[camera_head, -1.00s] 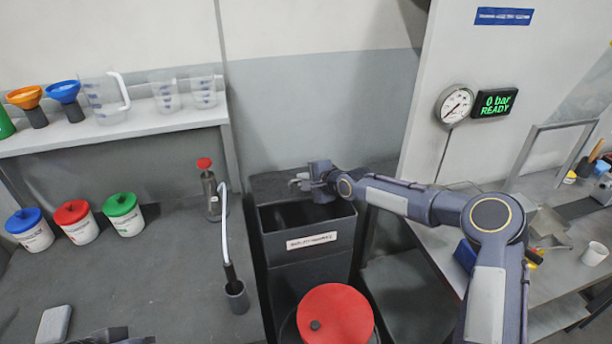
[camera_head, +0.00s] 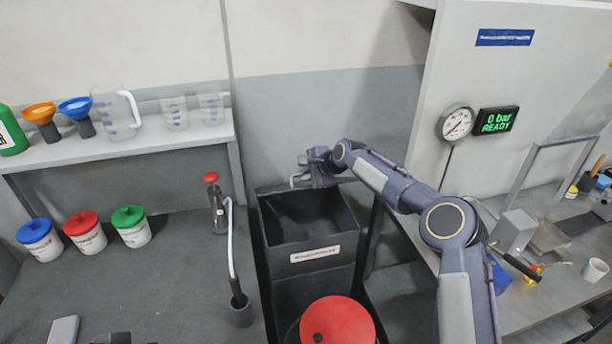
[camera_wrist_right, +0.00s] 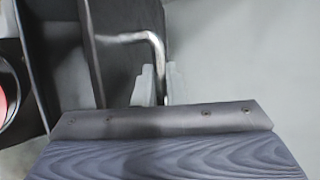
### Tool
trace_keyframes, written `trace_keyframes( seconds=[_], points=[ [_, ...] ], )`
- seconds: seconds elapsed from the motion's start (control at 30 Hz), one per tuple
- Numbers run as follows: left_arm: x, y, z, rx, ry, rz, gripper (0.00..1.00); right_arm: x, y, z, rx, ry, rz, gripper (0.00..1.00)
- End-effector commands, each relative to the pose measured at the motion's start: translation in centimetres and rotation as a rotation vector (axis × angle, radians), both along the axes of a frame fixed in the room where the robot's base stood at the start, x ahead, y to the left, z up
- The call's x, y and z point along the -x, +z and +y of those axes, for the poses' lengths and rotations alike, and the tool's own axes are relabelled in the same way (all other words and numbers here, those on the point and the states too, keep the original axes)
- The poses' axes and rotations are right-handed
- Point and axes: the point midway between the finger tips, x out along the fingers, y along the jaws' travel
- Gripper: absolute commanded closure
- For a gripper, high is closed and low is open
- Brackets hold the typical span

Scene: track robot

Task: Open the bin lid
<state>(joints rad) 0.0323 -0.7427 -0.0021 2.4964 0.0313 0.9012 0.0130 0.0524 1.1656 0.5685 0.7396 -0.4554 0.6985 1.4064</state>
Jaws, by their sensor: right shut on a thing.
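The dark grey bin (camera_head: 315,268) with a white label stands between the two benches. Its mouth is uncovered and the dark inside shows. My right gripper (camera_head: 308,175) is at the back edge of the bin, shut on the bent metal handle (camera_wrist_right: 150,45). In the right wrist view the handle runs between the fingers (camera_wrist_right: 155,85), beside a dark panel (camera_wrist_right: 120,62) that looks like the lid. In the head view the lid is nearly edge-on and mostly hidden behind the gripper. A dark piece at the bottom left edge may be my left gripper (camera_head: 120,338); its fingers do not show clearly.
A red round lid (camera_head: 338,322) is in front of the bin. The right bench (camera_head: 535,305) carries tools and a white mug (camera_head: 595,270).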

Motion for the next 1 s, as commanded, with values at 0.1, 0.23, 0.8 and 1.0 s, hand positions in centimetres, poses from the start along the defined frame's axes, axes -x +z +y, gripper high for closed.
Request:
trace_keyframes(
  seconds=[0.1, 0.23, 0.8, 1.0],
  points=[
    [0.0, 0.0, 0.0, 0.0, 0.0, 0.0, 1.0, -0.1, 0.1, -0.1, 0.001, -0.002, -0.003, 1.0],
    [0.0, 0.0, 0.0, 0.0, 0.0, 0.0, 1.0, -0.1, 0.0, -0.1, 0.001, -0.002, -0.003, 1.0],
    [0.0, -1.3, 0.0, 0.0, 0.0, 0.0, 1.0, 1.2, 1.4, -1.4, 0.002, -0.003, -0.005, 0.81],
    [0.0, -2.6, 0.0, 0.0, 0.0, 0.0, 1.0, 3.1, 3.7, -3.0, 0.003, -0.004, -0.006, 0.81]
  ],
)
